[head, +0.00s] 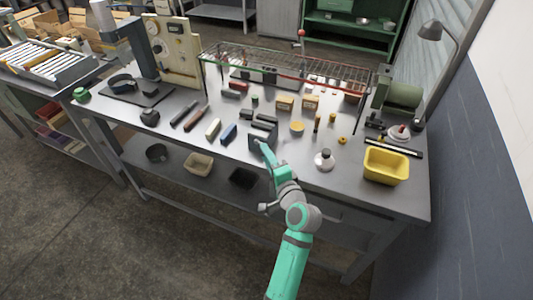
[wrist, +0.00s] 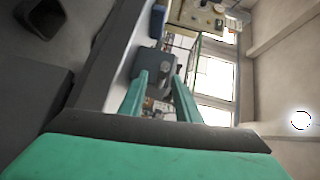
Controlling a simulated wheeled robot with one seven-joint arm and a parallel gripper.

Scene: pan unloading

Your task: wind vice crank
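The dark grey vice (head: 262,132) stands at the front edge of the workbench, near the middle. Its crank is too small or hidden for me to make out. My gripper (head: 263,146) is at the vice's front side, reaching in from below right. In the wrist view, my gripper (wrist: 160,78) has its two teal fingers apart, and a grey block that looks like the vice (wrist: 153,67) shows just beyond the fingertips. I see nothing clearly held between the fingers. Whether the fingertips touch the vice, I cannot tell.
A blue block (head: 229,132) and a cream block (head: 213,128) lie left of the vice. A wire rack (head: 290,70) spans the back. Bins sit on the lower shelf.

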